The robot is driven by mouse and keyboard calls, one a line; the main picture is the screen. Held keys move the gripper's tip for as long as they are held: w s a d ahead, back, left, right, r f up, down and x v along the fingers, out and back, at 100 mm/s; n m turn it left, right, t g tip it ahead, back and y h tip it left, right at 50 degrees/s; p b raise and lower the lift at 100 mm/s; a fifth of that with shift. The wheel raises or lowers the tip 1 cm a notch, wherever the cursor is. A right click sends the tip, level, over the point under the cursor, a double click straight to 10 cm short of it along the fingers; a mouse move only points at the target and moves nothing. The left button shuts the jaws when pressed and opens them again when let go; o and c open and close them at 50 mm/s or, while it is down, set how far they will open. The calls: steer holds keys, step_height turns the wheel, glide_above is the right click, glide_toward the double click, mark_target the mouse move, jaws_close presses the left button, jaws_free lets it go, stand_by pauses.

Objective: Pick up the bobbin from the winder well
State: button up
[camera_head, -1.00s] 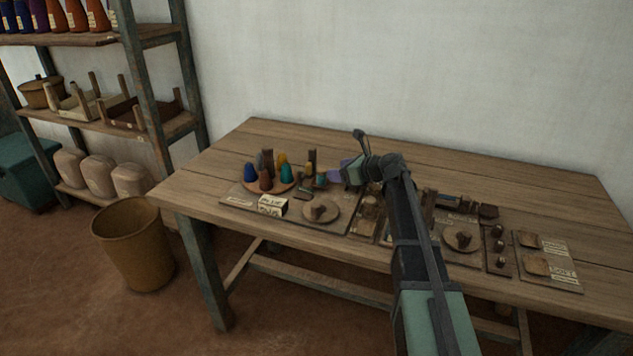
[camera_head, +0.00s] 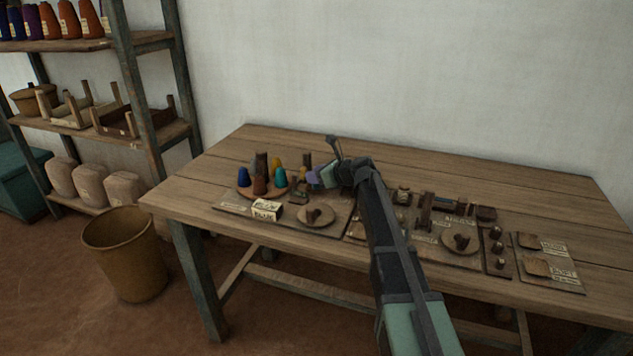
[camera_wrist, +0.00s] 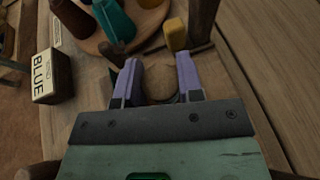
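My gripper (camera_wrist: 160,78) points down over the left part of the bench, with its two purple fingers spread apart. In the wrist view a rounded tan-brown thing (camera_wrist: 160,85) shows between the fingers; it may be the bobbin or part of the winder, and I cannot tell whether the fingers touch it. Its lower part is hidden by my gripper's plate. In the head view my gripper (camera_head: 314,178) is just right of the round tray of cones, over a small dark wooden fixture (camera_head: 299,190) that may be the winder. The bobbin cannot be made out there.
A round tray (camera_wrist: 149,29) holds several coloured cones, including a teal cone (camera_wrist: 113,20). A yellow piece (camera_wrist: 177,35) and a dark post (camera_wrist: 201,22) stand close to my fingers. A block labelled BLUE (camera_wrist: 50,77) is to the left. The bench's back (camera_head: 450,185) is clear.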

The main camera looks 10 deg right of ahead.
steer(key=c, duration=0.3)
steer(key=shift+r, duration=0.15)
step_height(320, 180, up, 20)
steer(key=p, duration=2)
